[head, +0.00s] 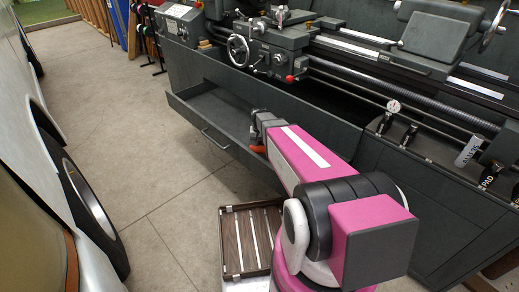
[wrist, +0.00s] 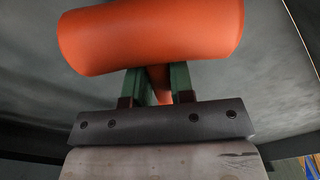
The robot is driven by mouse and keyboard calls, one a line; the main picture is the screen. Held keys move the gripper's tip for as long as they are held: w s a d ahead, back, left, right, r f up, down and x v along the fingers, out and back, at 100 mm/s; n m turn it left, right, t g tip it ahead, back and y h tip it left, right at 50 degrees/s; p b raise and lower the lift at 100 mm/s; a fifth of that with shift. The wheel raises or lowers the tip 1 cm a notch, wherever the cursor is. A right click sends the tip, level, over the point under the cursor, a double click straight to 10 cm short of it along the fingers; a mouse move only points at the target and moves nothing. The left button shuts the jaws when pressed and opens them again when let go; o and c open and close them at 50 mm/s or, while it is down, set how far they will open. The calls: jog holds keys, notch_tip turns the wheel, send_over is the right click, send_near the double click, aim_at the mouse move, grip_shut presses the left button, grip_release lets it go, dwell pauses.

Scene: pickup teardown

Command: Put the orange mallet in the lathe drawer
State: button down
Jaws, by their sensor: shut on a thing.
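The orange mallet shows large in the wrist view (wrist: 150,35), its thick round head lying across the top. My gripper (wrist: 160,88) is shut on the mallet's orange handle, which shows between the green fingers. In the head view a small orange part of the mallet (head: 257,149) shows beside the gripper's end, at the right part of the drawer front. The lathe drawer (head: 205,132) is pulled open below the lathe bed, and its visible floor is bare. The arm hides the drawer's right end. I cannot tell whether the mallet is above or inside the drawer.
The lathe (head: 330,50) stands behind the drawer, with handwheels and a red knob overhanging it. A slatted brown tray (head: 231,240) is low in front, beside my arm. A vehicle's wheel (head: 88,210) is at the left. The concrete floor between is clear.

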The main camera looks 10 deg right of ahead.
jog(key=shift+f, duration=1.7)
jog(key=shift+f, duration=0.1)
jog(key=c, duration=1)
grip_release()
notch_tip(320, 180, up, 12)
jog(key=s+r, duration=0.1)
jog(key=s, duration=0.5)
jog(key=s+r+n, duration=0.1)
jog(key=s, duration=0.6)
jog(key=s+d+r+n, duration=0.1)
jog(key=s, duration=0.6)
jog(key=shift+s+d+r, duration=0.1)
jog(key=shift+r, duration=0.2)
